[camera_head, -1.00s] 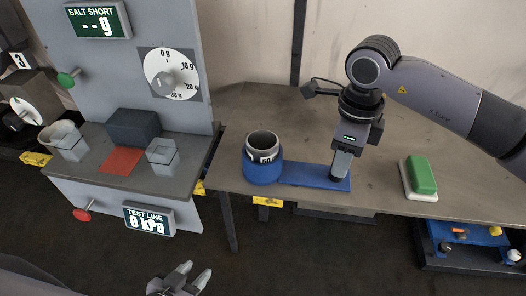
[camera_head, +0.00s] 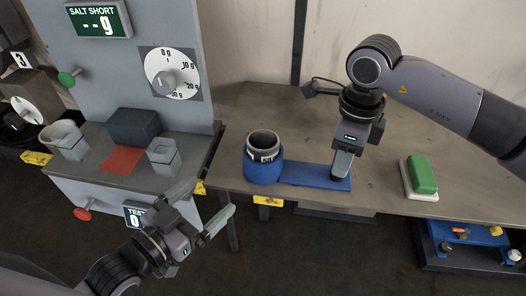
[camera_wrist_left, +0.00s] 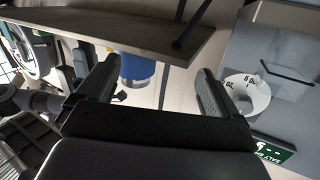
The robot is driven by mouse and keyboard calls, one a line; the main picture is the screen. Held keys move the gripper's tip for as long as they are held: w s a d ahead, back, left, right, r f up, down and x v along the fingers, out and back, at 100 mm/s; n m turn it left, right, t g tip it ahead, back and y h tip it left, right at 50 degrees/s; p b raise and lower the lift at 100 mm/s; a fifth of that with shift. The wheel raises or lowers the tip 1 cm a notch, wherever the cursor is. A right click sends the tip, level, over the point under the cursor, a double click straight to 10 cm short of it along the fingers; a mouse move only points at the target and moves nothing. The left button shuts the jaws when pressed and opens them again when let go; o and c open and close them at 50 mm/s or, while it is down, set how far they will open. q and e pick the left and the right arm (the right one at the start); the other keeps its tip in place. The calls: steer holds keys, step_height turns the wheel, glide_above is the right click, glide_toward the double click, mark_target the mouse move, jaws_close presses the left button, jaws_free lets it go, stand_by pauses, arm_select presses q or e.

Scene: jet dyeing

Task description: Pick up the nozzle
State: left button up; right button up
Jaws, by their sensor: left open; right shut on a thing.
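A grey ring-like cylinder with a dark mark, which I take for the nozzle (camera_head: 263,143), stands upright in a round blue holder (camera_head: 262,172) at the table's left end. A flat blue bar (camera_head: 312,174) runs right from the holder. My right gripper (camera_head: 338,176) points down at the bar's right end and is shut on it. My left gripper (camera_head: 208,207) is open and empty, in front of and left of the holder, apart from it.
A green-topped white block (camera_head: 422,176) lies on the brown table (camera_head: 385,185) to the right. A grey station with a dial (camera_head: 171,74), clear cups (camera_head: 164,155) and a red pad (camera_head: 121,159) stands left. The left gripper covers part of the test line display (camera_head: 134,215).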

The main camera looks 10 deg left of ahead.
arm_select(q)
step_height(320, 180, up, 6)
steer(key=d+m+h, duration=0.1)
steer(key=d+h, duration=0.1)
steer(key=h, duration=0.1)
glide_toward(274, 135)
steer(key=shift+w+f+g, duration=0.15)
steer(key=shift+w+f, duration=0.15)
steer(key=shift+w, duration=0.3)
steer(key=shift+w+f+g, duration=0.15)
steer(key=shift+w+f, duration=0.1)
steer(key=shift+w, duration=0.3)
steer(key=shift+d+r+x, duration=0.1)
steer(key=shift+x, duration=1.4)
steer(key=shift+d+r+x, duration=0.1)
steer(key=shift+x, duration=1.35)
steer(key=shift+s+r, duration=0.1)
steer(key=shift+s, duration=0.05)
steer(key=c, duration=1.4)
step_height(274, 135, up, 10)
steer(key=shift+r, duration=0.1)
arm_select(e)
steer(key=o, duration=1.2)
steer(key=shift+c, duration=0.2)
steer(key=shift+r, duration=0.1)
